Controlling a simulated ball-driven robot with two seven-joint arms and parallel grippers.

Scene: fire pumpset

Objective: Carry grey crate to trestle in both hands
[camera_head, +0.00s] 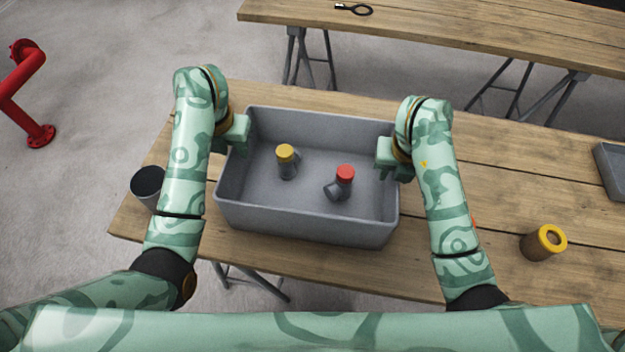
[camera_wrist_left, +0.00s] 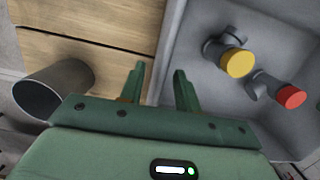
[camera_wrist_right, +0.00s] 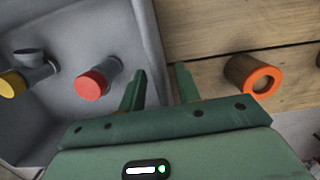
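The grey crate (camera_head: 310,222) sits on the near wooden table (camera_head: 470,180), holding a yellow-capped grey fitting (camera_head: 287,163) and a red-capped grey fitting (camera_head: 341,184). My left gripper (camera_head: 233,133) is at the crate's left wall; in the left wrist view its open fingers (camera_wrist_left: 158,85) stand either side of the rim. My right gripper (camera_head: 387,158) is at the right wall; in the right wrist view its open fingers (camera_wrist_right: 161,85) straddle the rim, with a gap beside it. A second trestle table (camera_head: 440,30) stands behind.
A dark grey cup (camera_head: 147,184) stands at the near table's left edge. A yellow-ringed cylinder (camera_head: 543,243) and another grey container (camera_head: 612,170) are on the right. An orange-ringed cylinder (camera_wrist_right: 253,77) is beside my right gripper. A black ring-shaped tool (camera_head: 355,9) lies on the back table. Red pipe (camera_head: 25,85) stands left.

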